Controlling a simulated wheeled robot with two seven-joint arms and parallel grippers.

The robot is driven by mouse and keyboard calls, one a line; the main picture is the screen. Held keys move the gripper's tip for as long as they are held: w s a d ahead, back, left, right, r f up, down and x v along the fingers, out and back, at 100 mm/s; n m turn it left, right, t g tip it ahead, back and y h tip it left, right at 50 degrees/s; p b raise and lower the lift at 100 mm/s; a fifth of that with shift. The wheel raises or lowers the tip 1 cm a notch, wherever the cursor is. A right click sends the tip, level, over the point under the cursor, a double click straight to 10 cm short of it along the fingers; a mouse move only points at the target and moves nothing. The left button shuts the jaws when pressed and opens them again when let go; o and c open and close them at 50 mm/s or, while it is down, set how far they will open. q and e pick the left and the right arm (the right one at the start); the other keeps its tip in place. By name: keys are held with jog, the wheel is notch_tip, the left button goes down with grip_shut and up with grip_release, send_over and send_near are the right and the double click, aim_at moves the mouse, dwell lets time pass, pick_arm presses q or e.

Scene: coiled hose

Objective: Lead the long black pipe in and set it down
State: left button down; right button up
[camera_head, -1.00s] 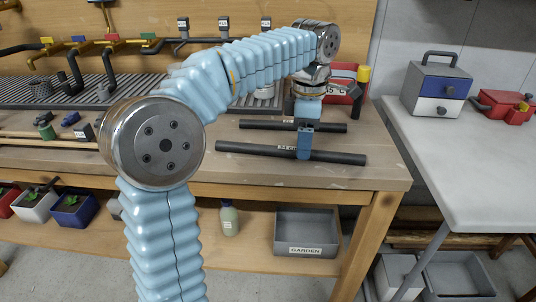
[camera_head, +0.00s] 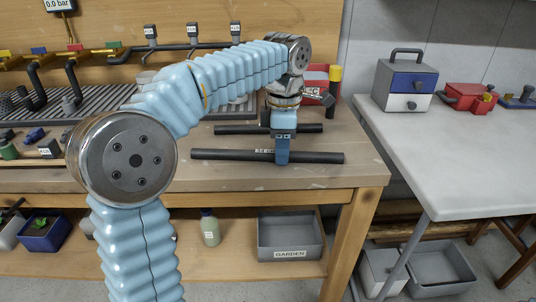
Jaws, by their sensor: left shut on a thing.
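The long black pipe (camera_head: 220,154) runs left to right over the front of the wooden bench, with a small white label near its middle. My left gripper (camera_head: 282,157) points down and is shut on this pipe near its middle. Whether the pipe touches the bench top or hangs just above it I cannot tell. A second, shorter black pipe (camera_head: 236,130) lies behind it, roughly parallel; my gripper covers part of it. My right gripper is not in view.
The wooden bench (camera_head: 355,176) carries a ribbed grey rack (camera_head: 95,106) with black pipework and coloured valve handles. A red case (camera_head: 316,77) stands behind my wrist. A grey table (camera_head: 450,170) with a blue-and-white toolbox (camera_head: 405,83) is at right. A GARDEN bin (camera_head: 290,236) sits below.

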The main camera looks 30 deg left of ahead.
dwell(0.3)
pick_arm(q)
jog(key=shift+r+p, duration=0.8)
jog(key=shift+r, duration=2.2)
